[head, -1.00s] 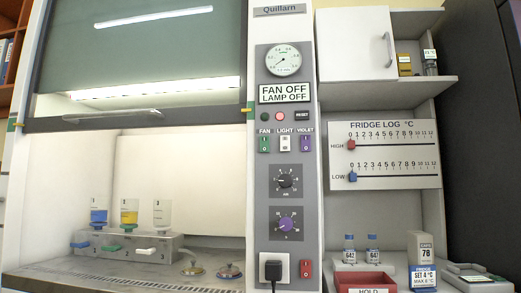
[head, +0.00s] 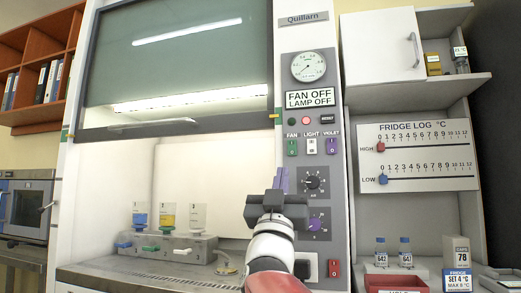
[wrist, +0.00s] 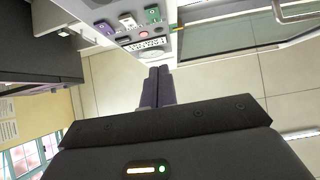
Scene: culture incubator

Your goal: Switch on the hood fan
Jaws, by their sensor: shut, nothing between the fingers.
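The green FAN switch (head: 292,147) is on the grey hood panel (head: 331,262), left of the white LIGHT switch (head: 312,146) and the purple VIOLET switch (head: 332,146). It also shows in the wrist view (wrist: 152,14), near the top. The display (head: 310,97) above reads FAN OFF, LAMP OFF. My gripper (head: 281,172) is shut and empty, its purple fingers pointing up, below the FAN switch in the head picture. In the wrist view its fingertips (wrist: 159,69) point toward the panel, with a visible gap to the switches.
Two dials (head: 314,183) sit below the switches, the lower partly hidden by my gripper. A red switch (head: 334,269) is near the bottom. The sash handle (head: 153,125) is to the left. The fridge log board (head: 418,156) is to the right.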

